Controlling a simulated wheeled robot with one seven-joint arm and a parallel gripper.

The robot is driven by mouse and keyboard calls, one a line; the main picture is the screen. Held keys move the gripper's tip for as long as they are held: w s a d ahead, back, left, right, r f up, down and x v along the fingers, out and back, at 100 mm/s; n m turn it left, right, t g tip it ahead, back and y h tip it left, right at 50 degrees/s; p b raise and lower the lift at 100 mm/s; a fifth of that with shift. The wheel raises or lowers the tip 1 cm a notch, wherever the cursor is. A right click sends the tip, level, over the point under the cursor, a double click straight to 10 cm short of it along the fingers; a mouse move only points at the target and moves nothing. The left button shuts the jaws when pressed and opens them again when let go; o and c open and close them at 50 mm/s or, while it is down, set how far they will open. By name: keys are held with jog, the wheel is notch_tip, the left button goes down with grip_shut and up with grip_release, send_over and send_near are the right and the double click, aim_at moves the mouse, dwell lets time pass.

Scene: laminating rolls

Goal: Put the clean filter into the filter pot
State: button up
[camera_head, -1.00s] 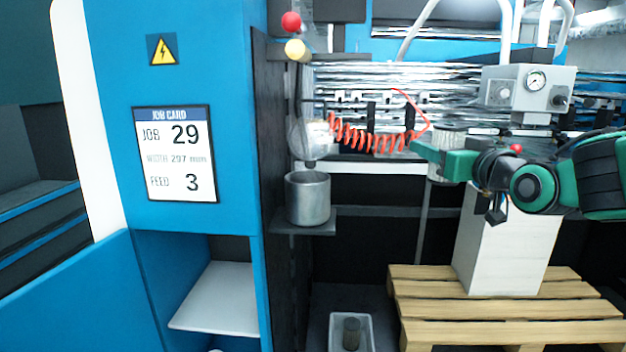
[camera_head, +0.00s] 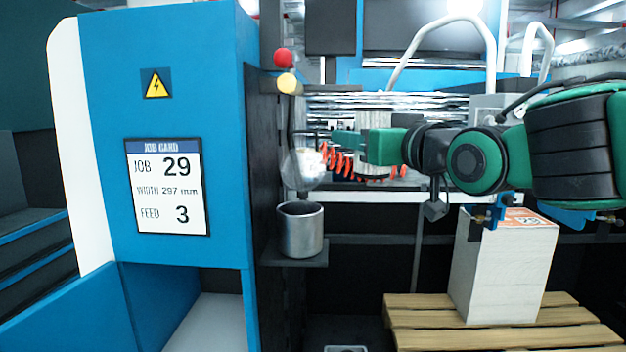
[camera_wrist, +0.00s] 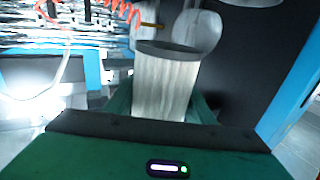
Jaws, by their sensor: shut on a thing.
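The clean filter, a pale pleated cylinder (camera_head: 374,127), stands roughly upright in my gripper (camera_head: 366,147). In the wrist view the filter (camera_wrist: 164,85) shows a grey cap, with the green fingers (camera_wrist: 203,112) on both sides of it. My gripper is shut on it. The filter pot appears to be the grey metal cylinder (camera_head: 301,232), open at the top, on a small dark ledge. The filter is to the right of the pot and above its rim, apart from it. The inside of the pot is mostly hidden.
A clear round bowl (camera_head: 303,168) hangs just above the pot. A coiled red hose (camera_head: 336,160) runs behind my gripper. A blue cabinet with a job card (camera_head: 167,187) stands left. A white block (camera_head: 503,265) on a wooden pallet (camera_head: 470,312) stands below my arm.

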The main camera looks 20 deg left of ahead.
jog(key=s+a, duration=0.2)
jog(key=a, duration=0.7)
notch_tip(320, 180, down, 7)
jog(key=shift+s+a, duration=0.15)
jog(key=shift+a, duration=0.1)
jog(key=o, duration=0.9)
jog(key=shift+f, duration=0.1)
